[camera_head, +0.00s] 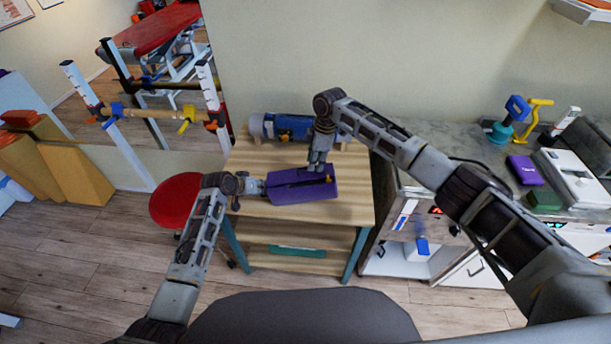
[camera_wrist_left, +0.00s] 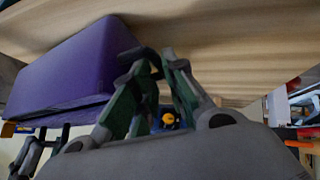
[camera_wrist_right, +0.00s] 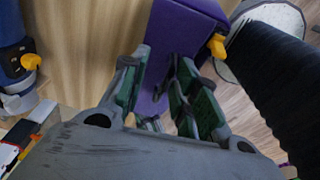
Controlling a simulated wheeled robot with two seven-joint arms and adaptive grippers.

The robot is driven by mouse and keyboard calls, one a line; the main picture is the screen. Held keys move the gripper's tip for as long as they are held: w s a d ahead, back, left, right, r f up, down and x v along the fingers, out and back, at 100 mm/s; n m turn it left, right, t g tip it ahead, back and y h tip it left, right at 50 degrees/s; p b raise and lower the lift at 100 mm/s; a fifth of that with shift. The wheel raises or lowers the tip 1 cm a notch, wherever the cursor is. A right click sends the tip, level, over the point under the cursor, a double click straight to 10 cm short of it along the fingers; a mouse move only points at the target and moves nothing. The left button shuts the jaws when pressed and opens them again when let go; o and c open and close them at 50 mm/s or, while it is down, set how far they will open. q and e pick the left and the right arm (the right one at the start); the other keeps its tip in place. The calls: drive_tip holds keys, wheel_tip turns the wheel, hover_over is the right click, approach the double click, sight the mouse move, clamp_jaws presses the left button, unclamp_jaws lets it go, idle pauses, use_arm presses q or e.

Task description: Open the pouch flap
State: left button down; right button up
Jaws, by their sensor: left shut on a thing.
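The purple pouch (camera_head: 291,196) lies on the wooden table, with a dark strip along its top and a small yellow spot near its right end. My left gripper (camera_head: 262,187) is at the pouch's left end; in the left wrist view its fingertips (camera_wrist_left: 154,60) are close together at the edge of the pouch (camera_wrist_left: 75,70). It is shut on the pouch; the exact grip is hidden. My right gripper (camera_head: 318,165) points down over the pouch's far side. In the right wrist view its fingers (camera_wrist_right: 158,65) are apart, with the pouch (camera_wrist_right: 185,22) behind and between them.
A grey counter (camera_head: 470,150) with several items is at the right. Bare tabletop shows in front of the pouch.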

sight(315, 170)
drive_tip(key=shift+s+f, duration=0.1)
drive_tip(key=shift+f, duration=2.05)
drive_tip(key=shift+c, duration=0.6)
